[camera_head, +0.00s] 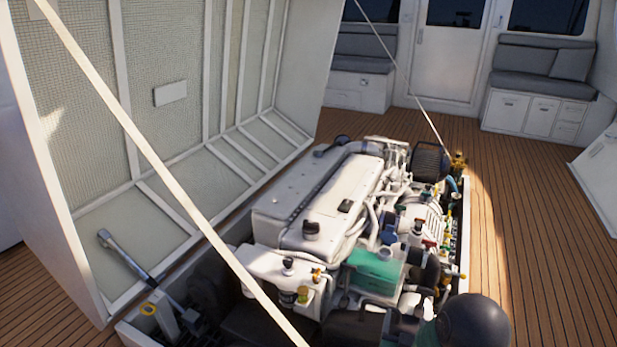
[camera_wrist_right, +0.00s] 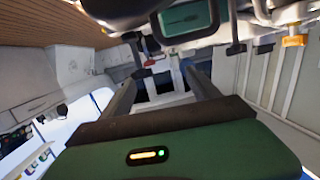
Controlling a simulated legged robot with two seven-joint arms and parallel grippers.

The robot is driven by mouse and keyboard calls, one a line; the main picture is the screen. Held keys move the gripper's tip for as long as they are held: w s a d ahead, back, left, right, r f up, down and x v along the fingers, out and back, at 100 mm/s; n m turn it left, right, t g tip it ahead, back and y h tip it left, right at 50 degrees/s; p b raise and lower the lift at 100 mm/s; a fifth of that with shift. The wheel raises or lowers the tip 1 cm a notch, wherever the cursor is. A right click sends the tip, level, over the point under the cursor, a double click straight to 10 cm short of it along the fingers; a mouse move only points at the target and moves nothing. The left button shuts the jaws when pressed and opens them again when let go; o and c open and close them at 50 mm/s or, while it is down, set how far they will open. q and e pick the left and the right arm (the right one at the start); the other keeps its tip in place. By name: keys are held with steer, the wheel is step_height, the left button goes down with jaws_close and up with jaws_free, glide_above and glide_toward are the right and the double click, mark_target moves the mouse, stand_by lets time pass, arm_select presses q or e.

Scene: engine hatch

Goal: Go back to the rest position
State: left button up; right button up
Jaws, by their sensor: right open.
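My right gripper (camera_wrist_right: 161,80) shows in the wrist view, with its two dark fingers spread apart and nothing between them. Its green body fills the bottom of that view. Engine parts, including a green part (camera_wrist_right: 187,17), are close above the fingers. In the head view the engine (camera_head: 325,200) sits in the open hatch, white on top with a teal box (camera_head: 375,270) at its near end. The right gripper's fingers cannot be made out clearly among dark shapes at the bottom of the head view. My left gripper is not in view.
The raised hatch lid (camera_head: 170,93) stands at the left. A pale strut (camera_head: 150,160) crosses in front of it, and a thinner one (camera_head: 410,85) rises behind the engine. The wooden deck (camera_head: 535,190) is clear at the right. Grey seats (camera_head: 540,65) line the back.

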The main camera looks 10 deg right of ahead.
steer(key=s+a+r+n+g+y, duration=0.1)
steer(key=a+n+g+y, duration=0.2)
steer(key=a, duration=0.4)
steer(key=s+a+r+n+g+y, duration=0.1)
steer(key=s+a+g, duration=0.15)
steer(key=s, duration=0.45)
steer(key=s+a+r+n+g+y, duration=0.1)
steer(key=s+g, duration=0.2)
steer(key=s, duration=0.5)
steer(key=s+a+r+g+y, duration=0.1)
steer(key=s+r+g+y, duration=0.15)
steer(key=s, duration=0.45)
step_height(320, 180, up, 32)
steer(key=p, duration=3.4)
steer(key=shift+w+a+r+g+h, duration=0.2)
steer(key=shift+w+g+h, duration=0.1)
steer(key=shift+g+h, duration=0.15)
